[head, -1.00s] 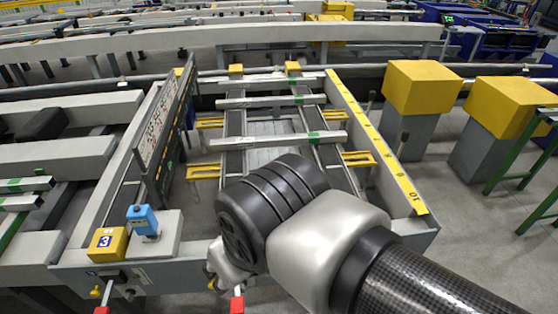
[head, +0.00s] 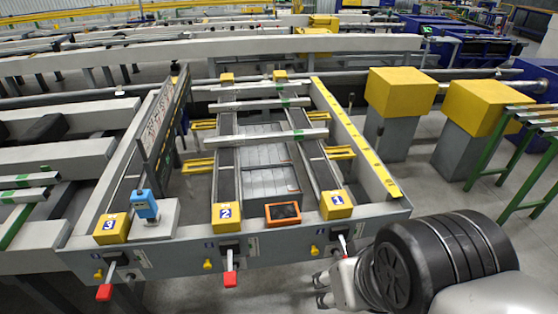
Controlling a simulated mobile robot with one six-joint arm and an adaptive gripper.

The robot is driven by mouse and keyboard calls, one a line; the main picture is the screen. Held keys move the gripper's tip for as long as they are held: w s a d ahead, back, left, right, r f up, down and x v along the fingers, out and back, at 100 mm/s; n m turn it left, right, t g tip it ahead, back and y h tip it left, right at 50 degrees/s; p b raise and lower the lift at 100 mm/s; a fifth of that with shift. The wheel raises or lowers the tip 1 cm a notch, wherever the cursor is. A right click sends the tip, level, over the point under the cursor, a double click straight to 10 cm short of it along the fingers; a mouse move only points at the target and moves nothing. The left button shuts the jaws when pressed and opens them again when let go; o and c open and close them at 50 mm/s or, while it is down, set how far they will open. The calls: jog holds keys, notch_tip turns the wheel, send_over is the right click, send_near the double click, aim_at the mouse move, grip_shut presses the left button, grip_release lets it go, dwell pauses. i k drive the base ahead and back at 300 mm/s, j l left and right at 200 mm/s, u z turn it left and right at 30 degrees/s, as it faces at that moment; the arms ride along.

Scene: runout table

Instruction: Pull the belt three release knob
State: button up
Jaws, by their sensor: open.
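The yellow box marked 3 (head: 112,228) sits on the left of the grey front beam in the head view. Below it on the front face are a small yellow knob (head: 98,273) and a lever with a red handle (head: 104,292). Which of these is the release knob is not labelled legibly. My gripper (head: 319,289) is open and empty, low in front of the beam near box 1, well to the right of the belt three controls. Its fingers point left, and part of it is hidden by my wrist.
Boxes marked 2 (head: 226,217) and 1 (head: 336,205) have similar yellow knobs and levers below. The belt two red handle (head: 230,279) sticks out between my gripper and belt three. A blue device (head: 144,205) stands beside box 3. The floor in front is mostly clear.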

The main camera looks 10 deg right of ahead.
aim_at(99, 277)
jog(key=u, duration=1.65)
jog(key=i+l+u, duration=0.1)
jog(key=i, duration=0.7)
jog(key=i+l, duration=0.2)
jog(key=i, duration=0.55)
jog(key=j+u, duration=0.05)
